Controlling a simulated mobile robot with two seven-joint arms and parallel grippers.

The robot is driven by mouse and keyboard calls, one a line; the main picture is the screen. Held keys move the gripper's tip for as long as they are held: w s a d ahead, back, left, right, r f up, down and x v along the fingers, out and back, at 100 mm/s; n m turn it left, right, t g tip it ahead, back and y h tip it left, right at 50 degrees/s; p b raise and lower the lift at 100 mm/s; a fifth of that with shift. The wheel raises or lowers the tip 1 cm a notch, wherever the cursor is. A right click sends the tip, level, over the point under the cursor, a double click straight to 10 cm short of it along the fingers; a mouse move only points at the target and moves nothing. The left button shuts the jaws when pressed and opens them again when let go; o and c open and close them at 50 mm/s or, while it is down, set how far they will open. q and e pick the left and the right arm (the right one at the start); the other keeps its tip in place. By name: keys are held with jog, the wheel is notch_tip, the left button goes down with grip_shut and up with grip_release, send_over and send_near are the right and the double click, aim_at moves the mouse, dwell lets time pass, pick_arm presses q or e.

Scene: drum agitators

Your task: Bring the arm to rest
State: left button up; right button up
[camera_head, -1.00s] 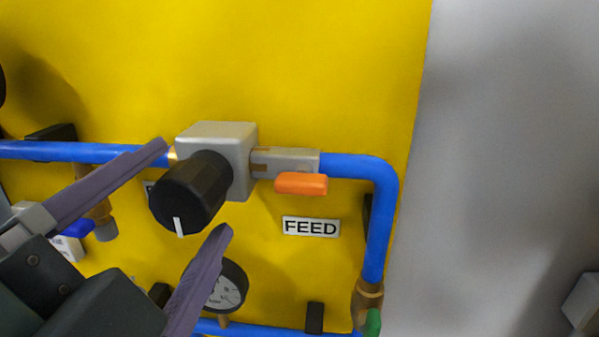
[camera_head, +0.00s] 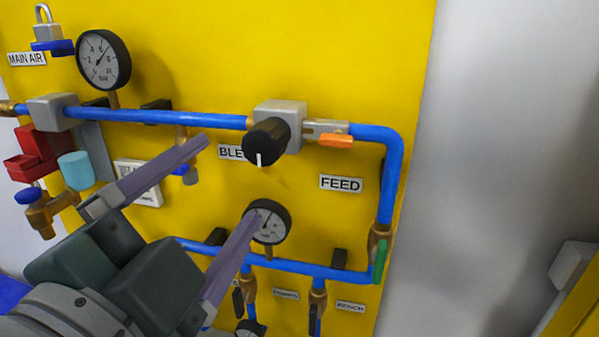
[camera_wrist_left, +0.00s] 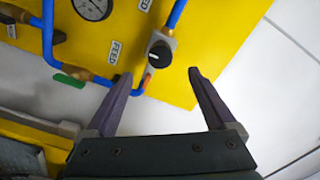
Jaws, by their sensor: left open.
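My left gripper (camera_head: 232,182) is open and empty, its two purple fingers spread wide in front of the yellow panel (camera_head: 340,60). In the head view it reaches in from the lower left, below and left of the black knob (camera_head: 266,141) on its grey block. In the left wrist view the open fingers (camera_wrist_left: 158,80) show with the knob (camera_wrist_left: 160,52) beyond them, apart from it. An orange handle (camera_head: 336,140) sits right of the knob, above the FEED label (camera_head: 341,183). My right gripper does not show.
Blue pipes (camera_head: 160,117) cross the panel, with a large gauge (camera_head: 103,60) at upper left and a smaller gauge (camera_head: 268,221) behind my finger. A green handle (camera_head: 380,262) is at the lower right pipe. A red block (camera_head: 40,150) is at left. Grey wall lies right.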

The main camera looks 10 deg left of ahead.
pick_arm(q)
jog(key=shift+s, duration=0.1)
jog(key=s+a+f+n+g+y+p, duration=0.35)
jog(key=s+a+n+g+p, duration=0.3)
jog(key=a+n, duration=0.25)
jog(key=s+d+f+n+g+h+p, duration=0.1)
jog(key=s+d+g+h+p, duration=0.1)
jog(key=s+g, duration=0.6)
jog(key=s, duration=0.3)
jog(key=shift+d+n+h+p, duration=0.3)
jog(key=shift+d+h+p, duration=0.05)
jog(key=shift+d+p, duration=0.05)
jog(key=shift+w+f, duration=0.1)
dwell(2.3)
